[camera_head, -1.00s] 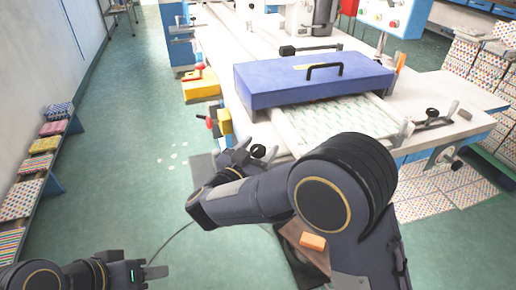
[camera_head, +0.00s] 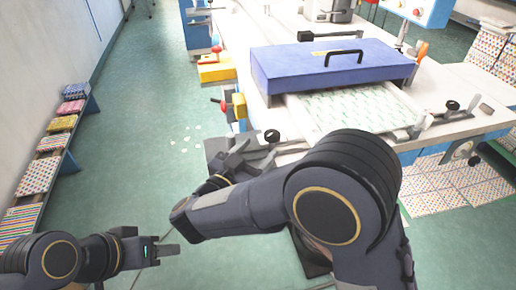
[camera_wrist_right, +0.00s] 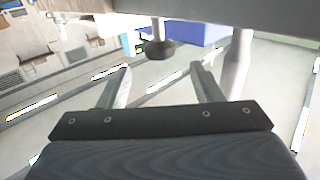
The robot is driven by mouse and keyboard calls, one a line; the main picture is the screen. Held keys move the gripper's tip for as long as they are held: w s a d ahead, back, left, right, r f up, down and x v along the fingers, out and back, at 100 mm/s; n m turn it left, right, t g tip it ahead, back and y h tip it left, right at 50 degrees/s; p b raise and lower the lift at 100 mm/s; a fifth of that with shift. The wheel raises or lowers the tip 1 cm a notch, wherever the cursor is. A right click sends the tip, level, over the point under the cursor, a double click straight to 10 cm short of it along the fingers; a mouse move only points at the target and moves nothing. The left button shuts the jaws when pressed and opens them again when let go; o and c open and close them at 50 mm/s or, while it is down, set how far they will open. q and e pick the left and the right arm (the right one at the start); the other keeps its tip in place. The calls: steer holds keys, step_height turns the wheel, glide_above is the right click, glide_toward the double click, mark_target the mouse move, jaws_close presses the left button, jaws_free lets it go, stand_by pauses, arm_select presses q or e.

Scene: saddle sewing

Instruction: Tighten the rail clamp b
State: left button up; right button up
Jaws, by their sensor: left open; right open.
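A rail clamp with a black round knob (camera_head: 272,136) sits at the near left corner of the white table. A second clamp with a black knob (camera_head: 452,106) sits at the table's right side. I cannot tell from any label which is b. My right gripper (camera_head: 245,151) is open just left of and below the left knob, apart from it. In the right wrist view, a black knob on a post (camera_wrist_right: 160,50) shows beyond the open, empty fingers (camera_wrist_right: 160,80), roughly between them. My left gripper (camera_head: 172,249) is open and empty over the floor at lower left.
A blue box lid with a black handle (camera_head: 330,65) stands over the printed sheet (camera_head: 355,110) on the table. A yellow block with a red knob (camera_head: 238,105) juts from the table's left edge.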

mark_target(273, 140)
steer(key=t+y, duration=0.1)
steer(key=d+r+n+y+b, duration=0.1)
steer(key=w+r+n+t+y+b, duration=0.1)
steer(key=y, duration=0.1)
steer(key=shift+d+t, duration=0.3)
steer(key=d+n+y, duration=0.1)
steer(key=y, duration=0.1)
steer(key=s+d+f+n+y+b, duration=0.1)
steer(key=n+y, duration=0.1)
steer(key=d+f+n+y+b, duration=0.1)
steer(key=n+y, duration=0.1)
steer(key=y, duration=0.1)
steer(key=shift+s+d+f, duration=0.1)
steer(key=shift+s, duration=0.3)
steer(key=w, duration=0.5)
steer(key=w+a, duration=0.1)
steer(key=w, duration=0.1)
steer(key=shift+w+b, duration=0.25)
steer(key=shift+b, duration=0.05)
steer(key=shift+c, duration=0.5)
